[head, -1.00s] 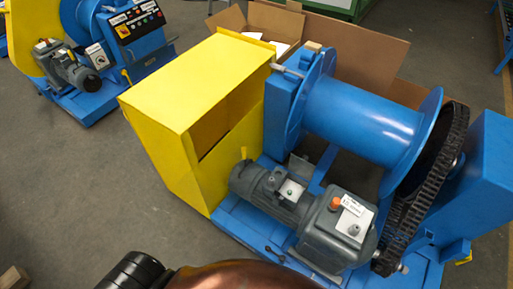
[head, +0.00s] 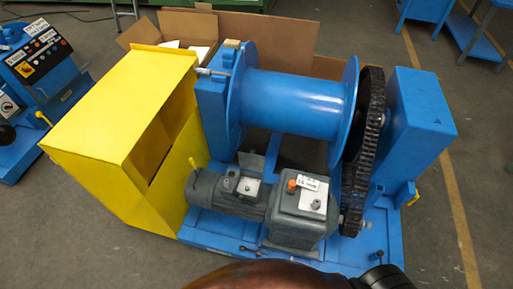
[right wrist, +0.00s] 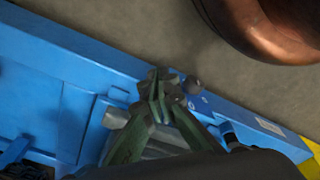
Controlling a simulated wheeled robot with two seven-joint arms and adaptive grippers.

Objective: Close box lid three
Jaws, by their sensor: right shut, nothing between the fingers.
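An open cardboard box (head: 255,40) stands behind the blue winch in the head view. Its wide flap (head: 280,30) is raised and a smaller flap (head: 140,33) sticks out at the left; white sheets (head: 200,52) show inside. The winch hides its front and much of its right side. I cannot tell which flap is lid three. My right gripper (right wrist: 160,88) shows in the right wrist view, with its green fingers together and empty above the blue machine frame (right wrist: 75,75). It is far from the box. My left gripper is in neither view.
The winch drum (head: 295,105), grey motor (head: 300,215), black chain (head: 362,150) and blue housing (head: 418,120) stand between me and the box. A yellow guard (head: 110,115) stands at the left. Grey floor (head: 470,130) is clear at the right.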

